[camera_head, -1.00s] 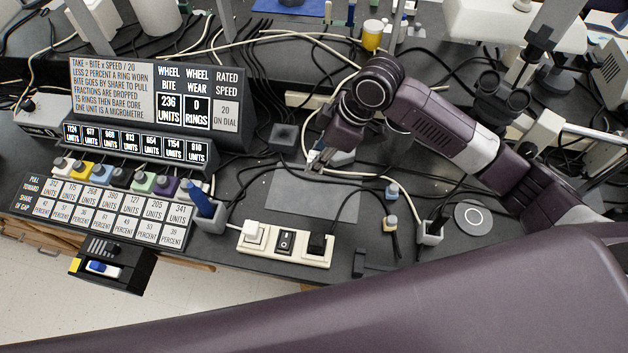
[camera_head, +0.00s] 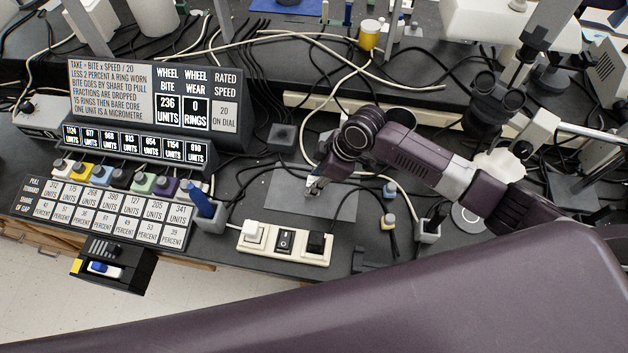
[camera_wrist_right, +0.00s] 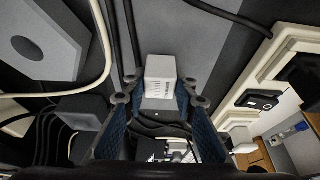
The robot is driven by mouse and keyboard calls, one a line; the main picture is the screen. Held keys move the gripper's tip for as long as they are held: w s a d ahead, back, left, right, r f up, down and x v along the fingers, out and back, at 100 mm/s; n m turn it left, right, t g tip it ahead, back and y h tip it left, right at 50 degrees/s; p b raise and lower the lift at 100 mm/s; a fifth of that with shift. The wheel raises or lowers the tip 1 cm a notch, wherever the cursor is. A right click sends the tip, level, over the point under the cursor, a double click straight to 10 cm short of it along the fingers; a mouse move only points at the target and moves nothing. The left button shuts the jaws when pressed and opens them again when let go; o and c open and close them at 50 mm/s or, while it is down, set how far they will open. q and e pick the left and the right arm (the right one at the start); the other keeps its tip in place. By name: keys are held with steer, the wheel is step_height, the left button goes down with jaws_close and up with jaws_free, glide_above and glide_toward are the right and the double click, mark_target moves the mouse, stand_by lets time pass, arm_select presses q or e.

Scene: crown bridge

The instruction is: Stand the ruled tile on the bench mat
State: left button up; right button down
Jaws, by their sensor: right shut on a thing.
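My right gripper (camera_head: 314,188) is low over the grey bench mat (camera_head: 342,207) in the head view, near the mat's left-centre part. In the right wrist view its two fingers (camera_wrist_right: 160,100) are shut on a small pale block, which I take to be the ruled tile (camera_wrist_right: 160,67). Its pale face shows between the fingertips. In the head view the tile is mostly hidden by the gripper. I cannot tell whether it touches the mat. My left gripper is not in view.
A white power strip (camera_head: 284,244) lies in front of the mat. A blue pen in a holder (camera_head: 207,212) stands to its left, and a small dark block (camera_head: 283,138) behind. Loose cables (camera_head: 392,180) run right of the mat. The sign panel (camera_head: 153,97) fills the left.

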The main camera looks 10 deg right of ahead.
steer(key=shift+f, duration=0.1)
steer(key=c, duration=1.6)
jaws_free()
steer(key=shift+d+r, duration=0.1)
steer(key=shift+r, duration=0.25)
steer(key=b+v, duration=0.1)
steer(key=v, duration=1)
steer(key=shift+d+r, duration=0.2)
steer(key=shift+r, duration=0.05)
